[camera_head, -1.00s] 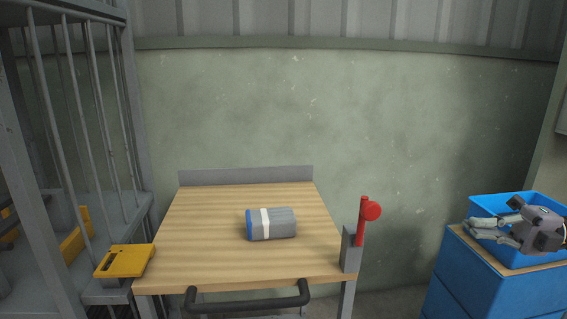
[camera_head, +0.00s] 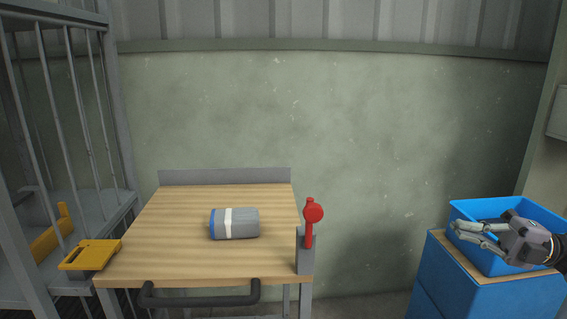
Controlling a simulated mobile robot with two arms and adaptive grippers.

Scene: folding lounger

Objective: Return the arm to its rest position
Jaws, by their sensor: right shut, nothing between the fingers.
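My right gripper (camera_head: 466,229) is at the far right of the head view, its fingers pointing left. It is shut and empty. It shows in front of and over the blue bin (camera_head: 462,207), hiding part of it; whether it touches the bin I cannot tell. My left gripper is not in view. A grey rolled bundle with a blue end and a white band (camera_head: 246,224) lies on its side on the wooden table (camera_head: 170,252), well away from my right gripper.
The blue bin stands on a blue cabinet (camera_head: 450,287). A red lever (camera_head: 310,222) rises at the table's right front corner, and a dark handle bar (camera_head: 200,299) runs along its front. A barred metal rack (camera_head: 115,110) and a yellow case (camera_head: 90,255) are at left.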

